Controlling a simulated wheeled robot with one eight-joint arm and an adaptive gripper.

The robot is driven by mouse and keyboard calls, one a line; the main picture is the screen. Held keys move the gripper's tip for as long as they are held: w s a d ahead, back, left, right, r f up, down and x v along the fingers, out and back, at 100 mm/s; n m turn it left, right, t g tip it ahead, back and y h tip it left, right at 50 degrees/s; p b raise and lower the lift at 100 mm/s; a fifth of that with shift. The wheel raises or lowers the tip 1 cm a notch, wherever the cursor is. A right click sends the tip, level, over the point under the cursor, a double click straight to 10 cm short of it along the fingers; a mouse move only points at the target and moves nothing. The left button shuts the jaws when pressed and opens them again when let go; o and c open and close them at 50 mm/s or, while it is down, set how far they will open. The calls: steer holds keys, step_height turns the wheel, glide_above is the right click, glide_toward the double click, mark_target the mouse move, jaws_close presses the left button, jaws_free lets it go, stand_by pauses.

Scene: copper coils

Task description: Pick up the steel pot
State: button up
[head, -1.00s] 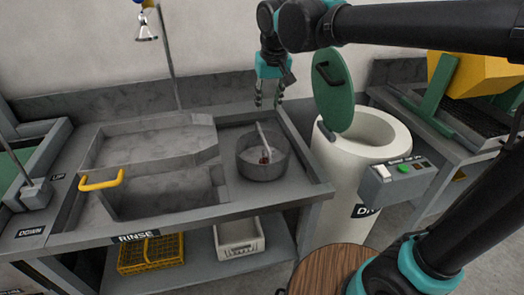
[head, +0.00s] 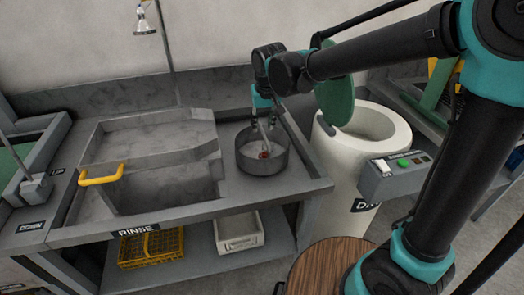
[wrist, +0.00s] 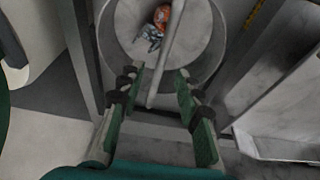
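The steel pot (head: 262,163) is a round grey open vessel on the counter right of the sink in the head view. A light rod-like handle stands up across it, and a small orange-red item (wrist: 161,16) lies inside with some greyish pieces. The pot wall (wrist: 108,45) also shows at the top of the wrist view. My gripper (head: 262,122) is above the back part of the pot, pointing down. In the wrist view its two green fingers (wrist: 155,95) are spread apart, with the rod's end between and beyond them. Nothing is held.
A rinse sink (head: 165,185) with a yellow handle (head: 102,174) lies left of the pot. A white cylindrical dryer (head: 345,165) with a raised green lid (head: 336,100) stands close on the right. A yellow crate (head: 150,246) and a white bin (head: 238,232) are on the lower shelf.

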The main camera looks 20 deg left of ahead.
mark_target(262, 129)
steer(key=x, duration=0.3)
steer(key=shift+w+a+f, duration=0.15)
steer(key=shift+w+f, duration=0.05)
steer(key=shift+w, duration=0.1)
steer(key=shift+f, duration=0.4)
steer(key=shift+f, duration=0.25)
jaws_close()
stand_by(0.5)
